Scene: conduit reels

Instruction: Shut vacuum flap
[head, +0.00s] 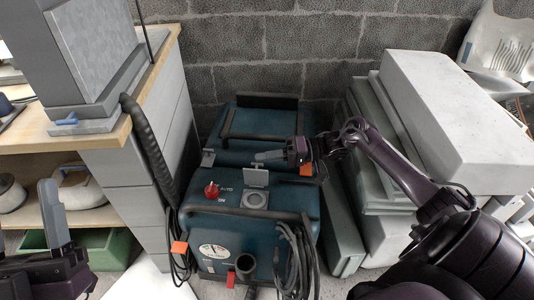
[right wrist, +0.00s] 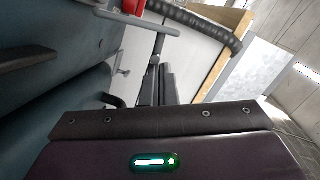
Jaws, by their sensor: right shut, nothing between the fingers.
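The vacuum (head: 225,225) is a dark teal box unit on the floor, in the middle of the head view. Its small grey flap (head: 256,177) stands raised behind a round grey socket (head: 254,200) on the top, so the socket is uncovered. My right gripper (head: 258,156) is shut and empty. Its fingers point left, just above and behind the flap's upper edge in the head view; I cannot tell whether they touch it. The shut fingers also show in the right wrist view (right wrist: 160,85). My left gripper (head: 52,212) is at the lower left, away from the vacuum; its opening is unclear.
A red knob (head: 211,189) sits left of the flap. A black hose (head: 150,150) rises on the vacuum's left, and black cable (head: 294,255) hangs at its front right. Stacked pale blocks (head: 450,120) stand on the right, a wooden-topped bench (head: 110,137) on the left.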

